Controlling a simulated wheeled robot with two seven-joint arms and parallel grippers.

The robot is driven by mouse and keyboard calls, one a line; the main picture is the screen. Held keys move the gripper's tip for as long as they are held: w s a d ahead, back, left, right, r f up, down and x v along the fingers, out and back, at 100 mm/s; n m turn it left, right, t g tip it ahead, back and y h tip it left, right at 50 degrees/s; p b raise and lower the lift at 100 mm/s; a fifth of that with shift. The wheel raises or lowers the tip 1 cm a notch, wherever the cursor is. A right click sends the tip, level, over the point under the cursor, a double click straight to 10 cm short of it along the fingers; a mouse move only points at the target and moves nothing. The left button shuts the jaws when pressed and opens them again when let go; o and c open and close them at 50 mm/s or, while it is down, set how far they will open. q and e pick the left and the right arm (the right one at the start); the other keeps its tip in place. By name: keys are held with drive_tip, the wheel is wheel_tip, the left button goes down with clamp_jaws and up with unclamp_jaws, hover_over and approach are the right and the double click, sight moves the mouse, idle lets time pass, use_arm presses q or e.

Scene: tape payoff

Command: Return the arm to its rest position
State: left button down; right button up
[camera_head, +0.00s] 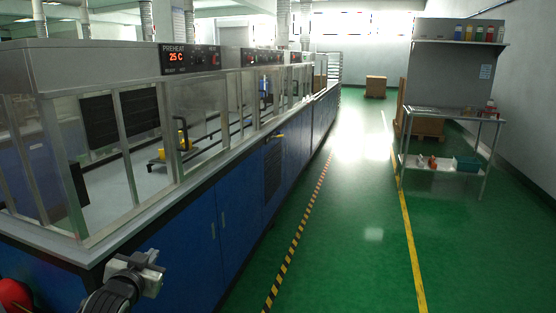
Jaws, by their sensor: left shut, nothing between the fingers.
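My left arm comes in at the bottom left of the head view, and its gripper (150,262) is shut and empty. The gripper is in front of the blue cabinet side of a long machine (185,232), near its front corner. I cannot tell the exact gap between the gripper and the cabinet. My right arm and gripper are out of view.
The machine has glass panels and a preheat display (188,57) reading 25 C. A yellow object (182,138) is inside. A metal table (455,115) stands at right, a cardboard box (376,86) far back. The green floor (345,220) between is clear.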

use_arm(q)
drive_tip(key=s+d+f+g+h, duration=0.1)
drive_tip(key=s+d+f+g, duration=0.1)
drive_tip(key=s+d+f, duration=0.45)
drive_tip(key=s+d+f+g+h, duration=0.1)
drive_tip(key=s+d+f, duration=0.2)
drive_tip(key=s+f, duration=0.6)
drive_tip(key=s+d+g, duration=0.1)
drive_tip(key=s+d, duration=0.1)
drive_tip(key=s, duration=0.6)
drive_tip(key=s+d+f+g+h, duration=0.1)
drive_tip(key=s+d, duration=0.2)
drive_tip(key=s, duration=0.6)
drive_tip(key=shift+s+d+f+h, duration=0.15)
drive_tip(key=shift+d+f+h, duration=0.05)
drive_tip(key=shift+d+h, duration=0.15)
